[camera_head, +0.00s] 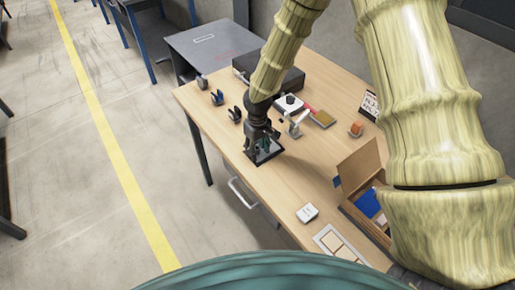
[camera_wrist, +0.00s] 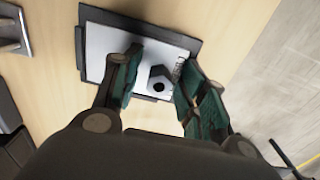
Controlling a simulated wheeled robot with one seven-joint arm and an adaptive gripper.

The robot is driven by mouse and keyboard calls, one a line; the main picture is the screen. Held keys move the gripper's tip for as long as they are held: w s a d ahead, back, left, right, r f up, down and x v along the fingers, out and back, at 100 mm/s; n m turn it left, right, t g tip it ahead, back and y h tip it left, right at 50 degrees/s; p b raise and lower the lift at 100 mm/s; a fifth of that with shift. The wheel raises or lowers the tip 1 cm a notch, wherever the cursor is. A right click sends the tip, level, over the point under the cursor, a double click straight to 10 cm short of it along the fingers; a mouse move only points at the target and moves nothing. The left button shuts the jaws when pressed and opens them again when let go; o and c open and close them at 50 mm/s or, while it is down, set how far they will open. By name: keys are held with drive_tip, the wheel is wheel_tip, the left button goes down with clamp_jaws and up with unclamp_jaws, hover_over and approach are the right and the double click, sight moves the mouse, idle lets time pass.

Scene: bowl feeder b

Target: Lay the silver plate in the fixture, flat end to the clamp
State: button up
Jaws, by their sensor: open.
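My gripper (camera_head: 262,143) is open above a dark-rimmed tray (camera_head: 267,156) near the table's left edge. In the wrist view, its two teal fingers (camera_wrist: 153,88) spread over the pale face of that tray (camera_wrist: 98,60). A small grey angular piece with a dark round hole (camera_wrist: 158,74) lies on the tray between the fingers. I cannot tell for sure whether it is the silver plate, or which of its ends is flat. A metal device with a pale upright lever (camera_head: 294,126), perhaps the clamp fixture, stands just right of my gripper. A metal part shows at the wrist view's upper left (camera_wrist: 11,30).
Several small dark and blue holders (camera_head: 217,97) stand along the left edge. A black case (camera_head: 285,78) lies at the back. An open wooden box (camera_head: 358,165) and an orange item (camera_head: 356,129) are at the right. A white block (camera_head: 307,213) lies in front.

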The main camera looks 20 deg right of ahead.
sight(258, 148)
drive_tip(key=shift+r, duration=0.2)
wheel_tip(258, 148, up, 12)
drive_tip(key=b, duration=0.2)
idle(0.6)
drive_tip(key=shift+f, duration=0.15)
idle(1.0)
